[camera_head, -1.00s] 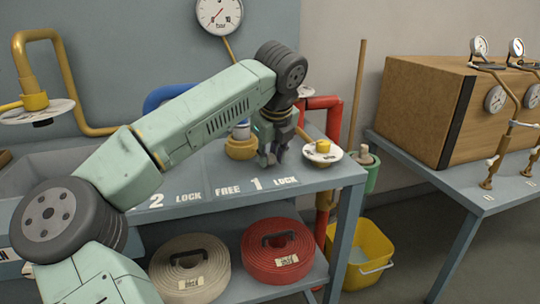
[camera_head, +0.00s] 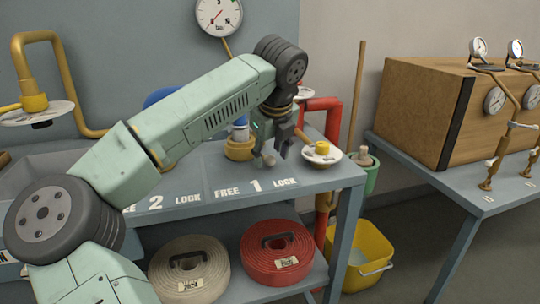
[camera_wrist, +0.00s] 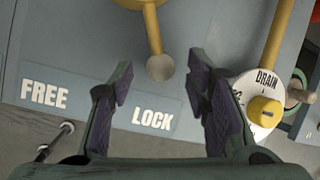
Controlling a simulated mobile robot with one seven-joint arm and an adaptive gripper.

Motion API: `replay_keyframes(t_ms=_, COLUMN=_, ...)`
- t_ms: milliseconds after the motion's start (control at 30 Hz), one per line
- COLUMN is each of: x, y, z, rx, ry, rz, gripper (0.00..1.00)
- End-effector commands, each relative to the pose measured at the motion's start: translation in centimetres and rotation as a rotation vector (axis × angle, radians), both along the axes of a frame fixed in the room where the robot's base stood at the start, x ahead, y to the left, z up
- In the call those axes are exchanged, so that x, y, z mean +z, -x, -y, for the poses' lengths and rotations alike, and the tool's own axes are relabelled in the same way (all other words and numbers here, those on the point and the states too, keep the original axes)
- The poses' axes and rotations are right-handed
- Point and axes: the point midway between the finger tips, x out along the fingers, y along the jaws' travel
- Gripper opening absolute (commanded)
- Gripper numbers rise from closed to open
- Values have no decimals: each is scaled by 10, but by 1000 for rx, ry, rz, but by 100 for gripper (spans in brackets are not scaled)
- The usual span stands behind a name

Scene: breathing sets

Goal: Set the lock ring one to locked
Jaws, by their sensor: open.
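Lock ring one shows in the head view as a brass collar (camera_head: 240,149) at the foot of a blue pipe, behind the 1 mark (camera_head: 256,185). My gripper (camera_head: 276,158) is just to its right, low over the bench. In the wrist view the brass lever (camera_wrist: 153,28) ends in a round pale knob (camera_wrist: 160,67), pointing toward the LOCK label (camera_wrist: 153,117). My gripper (camera_wrist: 165,90) is open, with dark fingers on either side of the knob in the picture. I cannot tell whether either finger touches it.
The FREE label (camera_wrist: 44,94) and the front bench strip are clear.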

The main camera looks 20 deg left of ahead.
Motion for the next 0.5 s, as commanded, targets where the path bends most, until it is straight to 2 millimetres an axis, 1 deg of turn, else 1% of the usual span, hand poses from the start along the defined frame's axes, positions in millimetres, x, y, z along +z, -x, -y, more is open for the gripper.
replay_keyframes(t_ms=33, x=9, y=3, z=1, rx=1, ry=-3, rz=2, gripper=44)
replay_keyframes(t_ms=300, x=62, y=25, z=12, rx=2, ry=-3, rz=3, gripper=44)
replay_keyframes(t_ms=400, x=77, y=32, z=16, rx=0, ry=-3, rz=3, gripper=44)
replay_keyframes(t_ms=500, x=88, y=37, z=17, rx=0, ry=-2, rz=1, gripper=44)
